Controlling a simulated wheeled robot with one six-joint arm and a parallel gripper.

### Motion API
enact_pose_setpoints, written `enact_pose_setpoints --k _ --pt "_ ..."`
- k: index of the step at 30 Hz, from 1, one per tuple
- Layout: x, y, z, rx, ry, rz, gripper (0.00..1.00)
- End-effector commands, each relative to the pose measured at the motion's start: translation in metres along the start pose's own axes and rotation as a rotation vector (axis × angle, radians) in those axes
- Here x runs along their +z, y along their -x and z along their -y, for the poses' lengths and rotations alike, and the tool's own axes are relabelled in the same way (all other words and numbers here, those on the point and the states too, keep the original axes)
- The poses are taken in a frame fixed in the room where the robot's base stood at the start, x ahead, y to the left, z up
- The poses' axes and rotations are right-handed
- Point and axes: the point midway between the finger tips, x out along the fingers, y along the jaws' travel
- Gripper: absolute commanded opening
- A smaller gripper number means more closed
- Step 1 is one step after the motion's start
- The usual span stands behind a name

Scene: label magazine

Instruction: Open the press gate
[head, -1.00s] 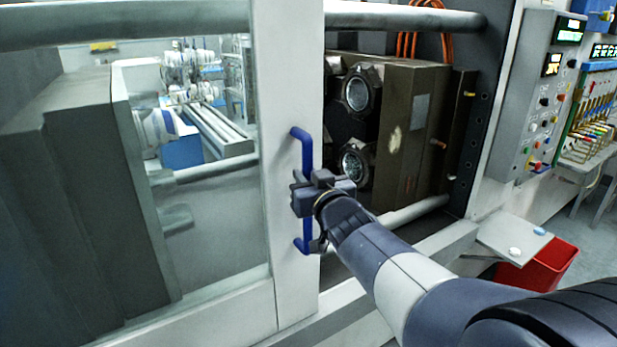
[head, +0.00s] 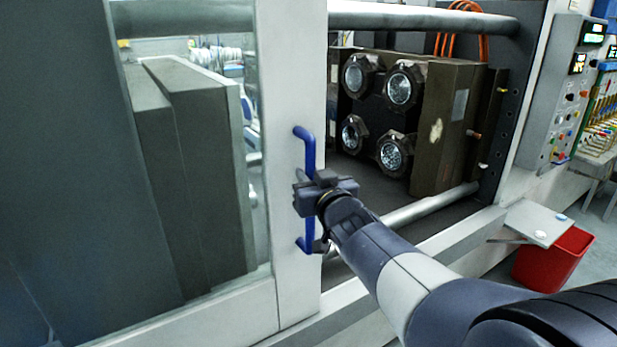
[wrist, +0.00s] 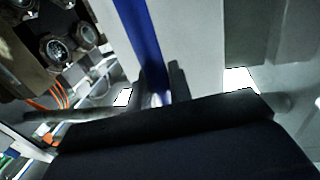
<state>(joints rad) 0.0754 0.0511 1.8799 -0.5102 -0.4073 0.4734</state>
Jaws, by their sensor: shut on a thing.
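The press gate (head: 288,100) is a white-framed sliding panel with a large window on its left side. A blue vertical handle (head: 308,150) is fixed on its right edge post. My gripper (head: 312,195) is shut on the middle of the handle. In the wrist view the blue handle (wrist: 142,40) runs down between the two dark fingers (wrist: 157,88). To the right of the gate the press opening is uncovered, showing a brown mould block (head: 440,125) with several round glass-like faces. The fingertips are partly hidden by the gripper body in the head view.
A horizontal tie bar (head: 420,20) crosses above the opening, and another bar (head: 430,208) lies low. A control panel (head: 570,90) stands at the right. A small shelf (head: 530,222) and a red bin (head: 553,260) are at the lower right.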

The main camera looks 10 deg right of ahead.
Motion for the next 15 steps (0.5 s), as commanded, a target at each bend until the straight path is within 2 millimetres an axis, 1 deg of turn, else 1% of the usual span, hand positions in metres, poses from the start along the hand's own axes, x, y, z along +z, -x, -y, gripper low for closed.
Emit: enact_pose_setpoints --k 5,6,13,15 --pt "0.0016 0.0 -0.0008 0.002 -0.001 0.004 0.0" --pt "0.0016 0.0 -0.0009 0.003 -0.001 0.004 0.21" --pt "0.0007 0.0 -0.0008 0.002 -0.001 0.002 0.39" --pt "0.0004 0.0 -0.0007 0.002 -0.001 0.001 0.39"
